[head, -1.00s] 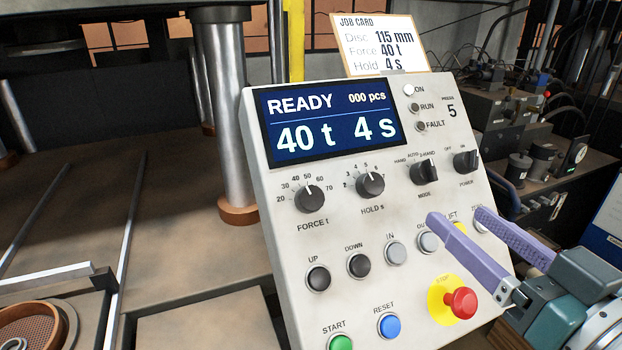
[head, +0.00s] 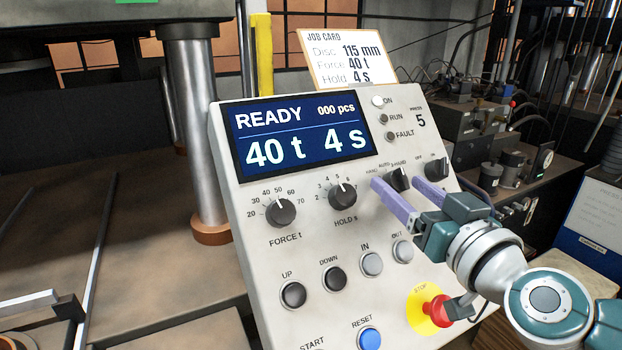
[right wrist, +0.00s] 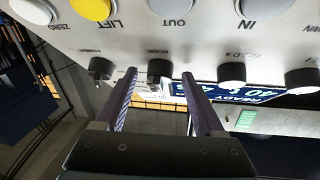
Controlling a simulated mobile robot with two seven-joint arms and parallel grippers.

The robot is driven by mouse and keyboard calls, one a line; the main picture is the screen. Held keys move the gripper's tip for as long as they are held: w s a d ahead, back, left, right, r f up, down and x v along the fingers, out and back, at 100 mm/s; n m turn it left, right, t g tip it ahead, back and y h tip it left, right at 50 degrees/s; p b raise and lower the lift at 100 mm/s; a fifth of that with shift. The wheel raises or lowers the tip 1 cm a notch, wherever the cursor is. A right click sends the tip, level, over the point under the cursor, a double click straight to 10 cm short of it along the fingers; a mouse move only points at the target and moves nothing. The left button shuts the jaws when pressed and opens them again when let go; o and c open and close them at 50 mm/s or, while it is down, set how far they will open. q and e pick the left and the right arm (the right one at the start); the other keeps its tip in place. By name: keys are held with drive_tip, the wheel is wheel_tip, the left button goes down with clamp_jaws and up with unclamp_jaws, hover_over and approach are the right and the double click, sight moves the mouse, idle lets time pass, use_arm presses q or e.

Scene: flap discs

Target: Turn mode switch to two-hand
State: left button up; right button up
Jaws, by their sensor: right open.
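The mode switch (head: 398,178) is a black rotary knob at the upper right of the light grey control panel, under HAND, AUTO and 2-HAND marks. I cannot tell which mark its pointer faces. My right gripper (head: 397,184) is open, with its purple fingers on either side of the knob. In the right wrist view the mode switch (right wrist: 160,71) shows between the fingertips (right wrist: 159,75), with gaps beside it. Contact is not visible. My left gripper is not in view.
The power knob (head: 437,168) sits just right of the fingers. The red STOP button (head: 438,311) is below my right wrist, partly hidden. The display (head: 300,135) reads READY, 40 t, 4 s. Force (head: 281,212) and hold (head: 342,195) knobs are left. A job card (head: 347,58) stands behind.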

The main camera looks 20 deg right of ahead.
clamp_jaws()
idle(0.6)
